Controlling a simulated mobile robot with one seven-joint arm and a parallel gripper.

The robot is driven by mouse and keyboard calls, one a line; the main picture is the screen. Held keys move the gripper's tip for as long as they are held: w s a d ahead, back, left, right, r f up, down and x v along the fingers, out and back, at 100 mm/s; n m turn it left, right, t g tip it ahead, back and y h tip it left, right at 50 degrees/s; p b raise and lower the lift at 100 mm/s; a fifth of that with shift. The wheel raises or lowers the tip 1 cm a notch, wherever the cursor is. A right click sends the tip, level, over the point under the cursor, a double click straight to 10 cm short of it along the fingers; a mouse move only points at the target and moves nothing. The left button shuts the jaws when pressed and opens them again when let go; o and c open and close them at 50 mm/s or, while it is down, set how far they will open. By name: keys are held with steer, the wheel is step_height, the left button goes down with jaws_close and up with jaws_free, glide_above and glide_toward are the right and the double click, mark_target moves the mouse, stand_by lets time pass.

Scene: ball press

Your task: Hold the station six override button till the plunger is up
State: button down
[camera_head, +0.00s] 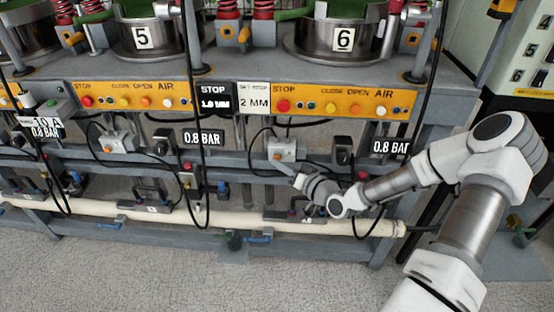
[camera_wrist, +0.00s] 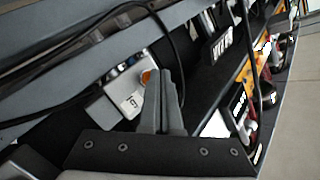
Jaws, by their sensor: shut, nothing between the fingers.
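Station six is the steel pot (camera_head: 310,38) with the plate "6" (camera_head: 343,39). Below its yellow panel hangs a small grey override box (camera_head: 282,146). In the wrist view this box (camera_wrist: 112,110) bears a numeral label (camera_wrist: 131,104) and an orange-red button (camera_wrist: 147,77). My gripper (camera_wrist: 163,72) is shut and empty, its fingertips at the button's right side and partly covering it. I cannot tell whether they touch or press it. In the head view my gripper (camera_head: 276,165) reaches the box from the lower right. I cannot make out the plunger or its height.
A similar box (camera_head: 118,141) hangs below station five at left. A black gauge or valve (camera_head: 344,148) sits right of the station six box. Black cables (camera_head: 202,190) loop around the frame. A cream pipe (camera_head: 180,211) runs below, and the floor in front (camera_head: 130,270) is clear.

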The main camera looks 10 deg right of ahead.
steer(key=shift+w, duration=0.25)
stand_by(0.5)
steer(key=shift+s+a, duration=0.2)
steer(key=shift+s, duration=0.65)
steer(key=s, duration=0.1)
steer(key=s+a, duration=0.1)
steer(key=s, duration=0.2)
steer(key=shift+s+a, duration=0.3)
steer(key=shift+s, duration=0.1)
